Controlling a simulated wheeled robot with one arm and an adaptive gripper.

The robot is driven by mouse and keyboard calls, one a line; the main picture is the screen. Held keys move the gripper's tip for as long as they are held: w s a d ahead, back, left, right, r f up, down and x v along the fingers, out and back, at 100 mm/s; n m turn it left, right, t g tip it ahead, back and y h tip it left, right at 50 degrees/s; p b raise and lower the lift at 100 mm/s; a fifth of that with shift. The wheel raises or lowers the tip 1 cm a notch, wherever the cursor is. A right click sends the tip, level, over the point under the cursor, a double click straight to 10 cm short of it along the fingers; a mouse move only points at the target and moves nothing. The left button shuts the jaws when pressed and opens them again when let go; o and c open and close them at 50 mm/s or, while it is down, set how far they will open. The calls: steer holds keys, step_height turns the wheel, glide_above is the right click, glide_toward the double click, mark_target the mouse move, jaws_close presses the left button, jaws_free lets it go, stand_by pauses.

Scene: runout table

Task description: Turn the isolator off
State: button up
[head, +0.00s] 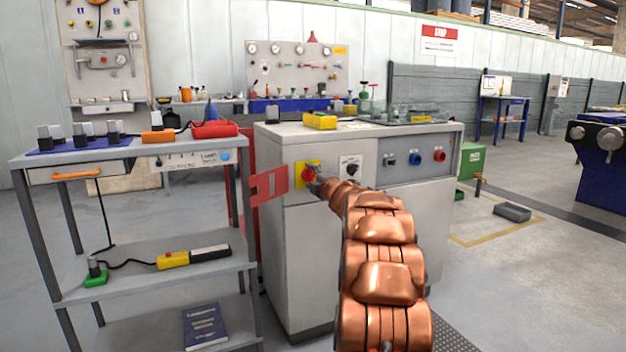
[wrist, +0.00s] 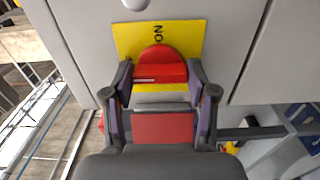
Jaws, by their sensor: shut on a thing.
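The isolator is a red rotary knob (head: 306,174) on a yellow plate (head: 315,166) on the upper left of the grey cabinet's front. In the wrist view the red knob (wrist: 160,64) sits on the yellow plate (wrist: 190,38), with the letters "ON" turned sideways above it. My gripper (head: 313,180) is at the knob, in front of the plate. In the wrist view my gripper (wrist: 161,85) has one finger on each side of the knob and is shut on it. A red rectangle shows between the fingers; I cannot tell what it belongs to. Any OFF mark is hidden.
A black selector switch (head: 350,167) sits just right of the isolator on the grey cabinet (head: 308,240). A red bracket (head: 268,186) sticks out at the cabinet's left side, beside the grey shelf trolley (head: 140,275). Blue and red sockets (head: 415,158) are farther right.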

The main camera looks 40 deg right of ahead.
steer(key=o, duration=1.1)
steer(key=shift+o, duration=0.2)
steer(key=shift+s, duration=0.1)
steer(key=v, duration=1.2)
steer(key=shift+r, duration=0.1)
